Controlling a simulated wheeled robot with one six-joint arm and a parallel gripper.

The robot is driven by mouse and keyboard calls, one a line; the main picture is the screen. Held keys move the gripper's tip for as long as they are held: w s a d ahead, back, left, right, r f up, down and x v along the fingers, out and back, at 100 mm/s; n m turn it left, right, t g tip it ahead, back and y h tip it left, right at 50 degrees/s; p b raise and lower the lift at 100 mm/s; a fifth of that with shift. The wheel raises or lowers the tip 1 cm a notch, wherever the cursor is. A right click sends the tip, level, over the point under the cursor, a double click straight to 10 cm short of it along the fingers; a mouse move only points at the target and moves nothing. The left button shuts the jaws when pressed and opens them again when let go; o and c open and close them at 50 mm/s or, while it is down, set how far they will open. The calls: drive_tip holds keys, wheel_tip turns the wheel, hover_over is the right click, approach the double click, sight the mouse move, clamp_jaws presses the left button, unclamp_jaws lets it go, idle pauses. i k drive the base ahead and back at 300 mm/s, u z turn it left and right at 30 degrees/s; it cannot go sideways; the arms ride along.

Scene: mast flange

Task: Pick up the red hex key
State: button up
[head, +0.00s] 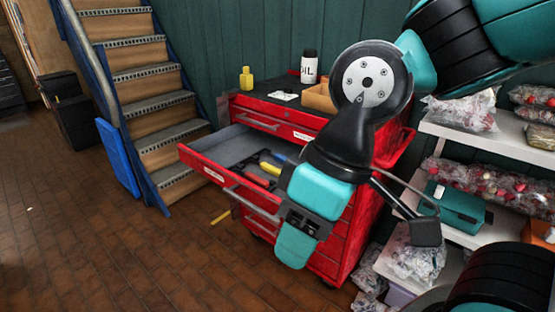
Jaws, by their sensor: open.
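The open top drawer (213,178) of a red tool cabinet holds a few small tools. A small red piece (258,181) lies in it near the front right; it may be the red hex key, but it is too small to tell its shape. A yellow-handled tool (270,168) lies just behind it. My gripper (305,215), teal and black, hangs in front of the drawer's right end and hides part of the drawer and cabinet front. The gripper is open, and I see nothing held in it. Its fingertips are hard to make out.
On the cabinet top stand a yellow bottle (246,78), an oil bottle (308,68) and an orange-brown box (319,97). Stairs (150,95) rise at the left. Shelves (480,140) with bagged goods stand at the right. The brick floor (120,250) at front left is mostly clear.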

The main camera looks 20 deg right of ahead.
sight(261, 183)
drive_tip(key=z, duration=1.25)
drive_tip(key=i, duration=1.3)
drive_tip(key=u, duration=3.05)
